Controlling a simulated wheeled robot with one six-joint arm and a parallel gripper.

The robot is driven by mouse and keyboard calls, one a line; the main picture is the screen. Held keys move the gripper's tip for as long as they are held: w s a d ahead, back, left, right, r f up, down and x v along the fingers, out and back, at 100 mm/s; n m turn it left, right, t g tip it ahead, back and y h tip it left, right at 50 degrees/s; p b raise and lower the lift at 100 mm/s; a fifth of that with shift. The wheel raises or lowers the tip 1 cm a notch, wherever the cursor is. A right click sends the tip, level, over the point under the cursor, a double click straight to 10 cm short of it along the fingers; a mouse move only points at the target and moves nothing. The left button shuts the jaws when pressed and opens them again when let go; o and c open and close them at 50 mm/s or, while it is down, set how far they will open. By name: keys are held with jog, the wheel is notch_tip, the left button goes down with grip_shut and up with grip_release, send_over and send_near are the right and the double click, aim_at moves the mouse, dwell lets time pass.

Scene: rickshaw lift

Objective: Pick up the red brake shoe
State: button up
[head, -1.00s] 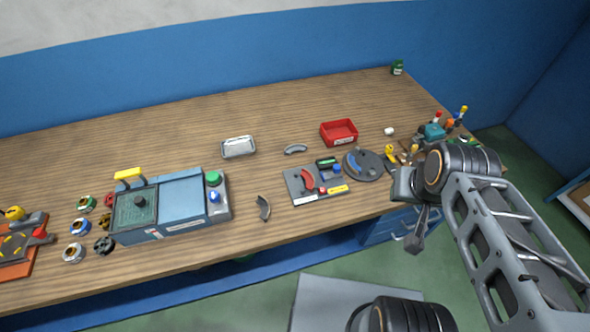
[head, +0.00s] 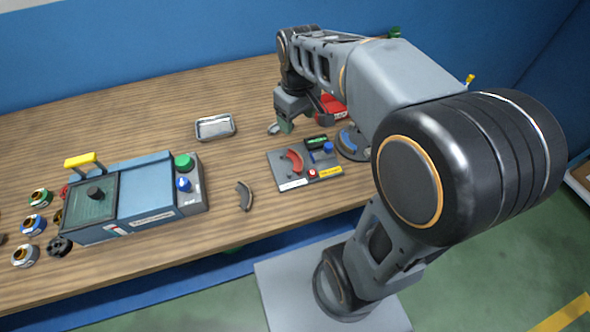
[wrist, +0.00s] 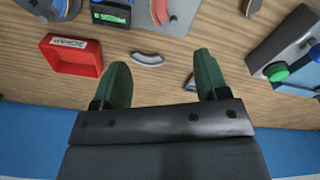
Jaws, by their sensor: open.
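The red brake shoe (head: 293,160) lies on a grey panel (head: 277,180) on the bench. In the wrist view the red brake shoe (wrist: 159,12) shows at the top edge, partly cut off, beyond the fingertips. My gripper (wrist: 162,68) has its two green fingers spread, with nothing held between them. In the head view my gripper (head: 286,124) is over the bench behind the panel, to the left of the red bin. A light grey shoe (wrist: 147,58) lies on the wood below, between the fingertips in the wrist view. Whether the fingers touch the bench cannot be told.
A red bin (wrist: 60,68) stands beside the gripper. A metal tray (head: 215,127) lies to the left. A dark grey shoe (head: 244,195) lies left of the panel. A blue machine (head: 145,200) stands further left. A disc with a blue shoe (head: 347,140) is partly hidden by my arm.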

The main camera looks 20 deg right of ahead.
notch_tip(320, 180, down, 3)
jog(key=w+n+b, duration=0.1)
jog(key=w, duration=0.1)
send_over(293, 154)
jog(key=shift+g, duration=0.4)
notch_tip(293, 154, down, 7)
jog(key=shift+f, duration=3.3)
jog(key=shift+c, duration=0.2)
jog(key=c, duration=1.2)
jog(key=shift+r, duration=0.15)
